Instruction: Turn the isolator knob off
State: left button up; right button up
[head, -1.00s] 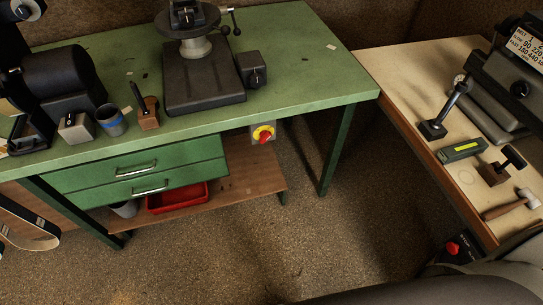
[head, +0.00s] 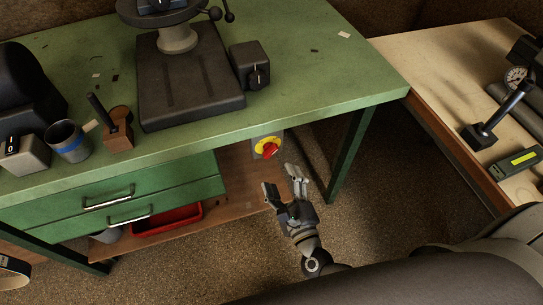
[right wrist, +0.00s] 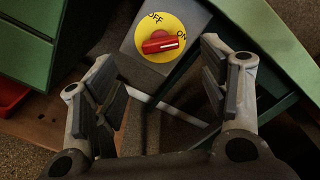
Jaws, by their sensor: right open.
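The isolator knob (head: 271,151) is red on a yellow disc, on a grey box under the front edge of the green bench. In the right wrist view the knob (right wrist: 163,43) lies nearly level, its white mark at the right end near the word ON; OFF is printed at the upper left of the disc (right wrist: 150,28). My right gripper (head: 281,179) is open and empty, just below and in front of the knob, not touching it. In the right wrist view its fingers (right wrist: 162,85) are spread, with the knob ahead between them. My left gripper is out of view.
The green bench (head: 300,70) overhangs the knob, with a leg (head: 350,155) to its right and drawers (head: 120,200) to its left. A lower wooden shelf (head: 235,195) holds a red tray (head: 168,222). A wooden table (head: 450,100) stands to the right. Floor between them is clear.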

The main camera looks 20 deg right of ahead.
aim_at(270, 154)
jog(key=w+p, duration=0.1)
jog(key=w, duration=0.6)
jog(key=shift+w+a, duration=0.15)
jog(key=shift+w, duration=0.55)
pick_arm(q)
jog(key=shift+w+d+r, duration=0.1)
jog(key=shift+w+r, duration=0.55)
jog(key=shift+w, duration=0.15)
pick_arm(e)
jog(key=shift+c, duration=0.5)
jog(key=c, duration=0.9)
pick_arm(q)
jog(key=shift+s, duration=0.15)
